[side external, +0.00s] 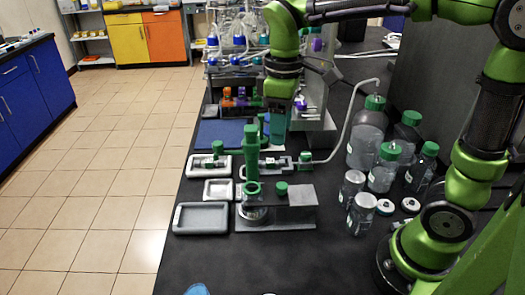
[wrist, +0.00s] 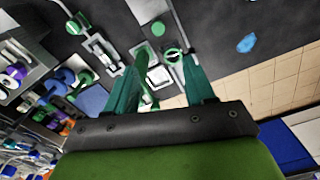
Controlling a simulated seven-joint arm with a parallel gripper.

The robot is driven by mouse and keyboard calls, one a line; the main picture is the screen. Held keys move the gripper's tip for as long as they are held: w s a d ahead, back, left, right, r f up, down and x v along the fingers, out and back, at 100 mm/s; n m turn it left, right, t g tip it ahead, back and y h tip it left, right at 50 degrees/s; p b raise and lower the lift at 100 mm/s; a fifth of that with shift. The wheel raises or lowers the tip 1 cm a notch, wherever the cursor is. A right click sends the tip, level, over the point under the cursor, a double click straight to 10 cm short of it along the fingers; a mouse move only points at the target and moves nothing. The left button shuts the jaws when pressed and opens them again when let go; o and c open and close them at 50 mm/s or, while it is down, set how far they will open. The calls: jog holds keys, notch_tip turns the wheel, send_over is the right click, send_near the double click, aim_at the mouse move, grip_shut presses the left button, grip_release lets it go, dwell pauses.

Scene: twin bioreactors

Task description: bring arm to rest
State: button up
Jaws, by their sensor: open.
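My gripper (side external: 277,125) hangs from my green arm over the black bench, with its teal fingers pointing down. In the wrist view my gripper (wrist: 160,72) has its two teal fingers spread apart, with nothing clasped between them. A green upright piece (side external: 252,150) on a grey base (side external: 290,215) stands just in front of the fingers in the side view. In the wrist view the green upright piece (wrist: 142,62) shows beside the left finger. I cannot tell whether they touch.
Several green-capped bottles (side external: 367,135) and small jars stand at the right, near my arm's base. Grey trays (side external: 201,218) lie left of the upright piece. Racked glassware (side external: 240,40) stands behind. The bench's front is mostly clear, apart from a blue item (side external: 197,289).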

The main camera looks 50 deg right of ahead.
jog(key=shift+r, duration=1)
jog(key=s+d+f+m+t+y, duration=0.2)
jog(key=s+d+m+t, duration=0.1)
jog(key=s+m+t, duration=0.4)
jog(key=shift+s+m, duration=1.05)
jog(key=shift+m, duration=0.15)
jog(key=shift+f, duration=0.1)
jog(key=shift+c, duration=0.2)
